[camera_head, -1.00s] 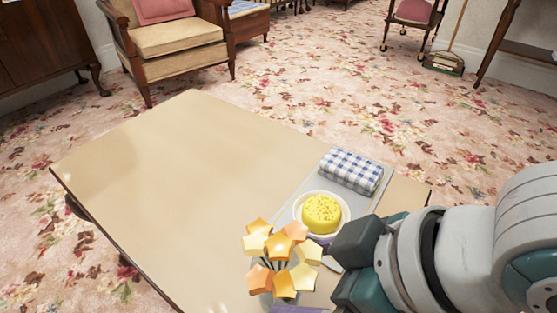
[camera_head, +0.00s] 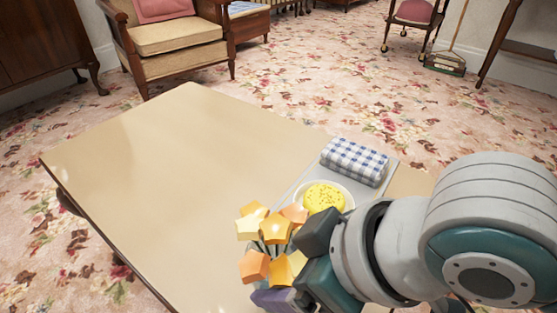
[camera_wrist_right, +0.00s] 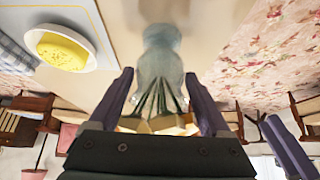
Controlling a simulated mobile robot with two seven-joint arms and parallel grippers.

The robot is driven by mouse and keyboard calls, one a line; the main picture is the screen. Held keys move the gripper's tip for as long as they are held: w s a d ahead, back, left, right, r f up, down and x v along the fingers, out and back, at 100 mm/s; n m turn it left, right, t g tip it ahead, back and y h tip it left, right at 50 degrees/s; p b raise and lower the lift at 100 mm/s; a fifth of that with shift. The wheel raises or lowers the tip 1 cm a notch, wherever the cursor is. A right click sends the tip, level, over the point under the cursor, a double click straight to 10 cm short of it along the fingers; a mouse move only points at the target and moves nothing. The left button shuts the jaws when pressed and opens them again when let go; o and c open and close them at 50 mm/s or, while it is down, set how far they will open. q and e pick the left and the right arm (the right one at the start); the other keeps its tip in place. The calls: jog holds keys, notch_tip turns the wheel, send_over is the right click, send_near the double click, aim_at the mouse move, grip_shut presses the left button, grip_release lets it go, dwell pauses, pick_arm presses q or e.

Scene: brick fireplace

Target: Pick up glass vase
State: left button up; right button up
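The glass vase (camera_wrist_right: 160,68) is clear and pale, and shows upside down in the right wrist view. It holds yellow and orange star-shaped flowers (camera_head: 254,222) on dark stems. In the head view the flowers and my right arm hide most of the vase, at the table's near edge. My right gripper (camera_wrist_right: 158,78) is open, with one purple finger on each side of the vase. Small gaps seem to show between fingers and glass; I cannot tell whether either touches. My left gripper is not in view.
The table (camera_head: 150,170) is bare at its left and middle. A grey tray (camera_head: 300,183) beside the flowers holds a yellow cake (camera_head: 323,197) on a white plate and a blue-checked cloth (camera_head: 354,161). An armchair (camera_head: 175,40) stands beyond the table.

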grip_shut()
dwell(0.3)
jog(key=shift+r, duration=0.1)
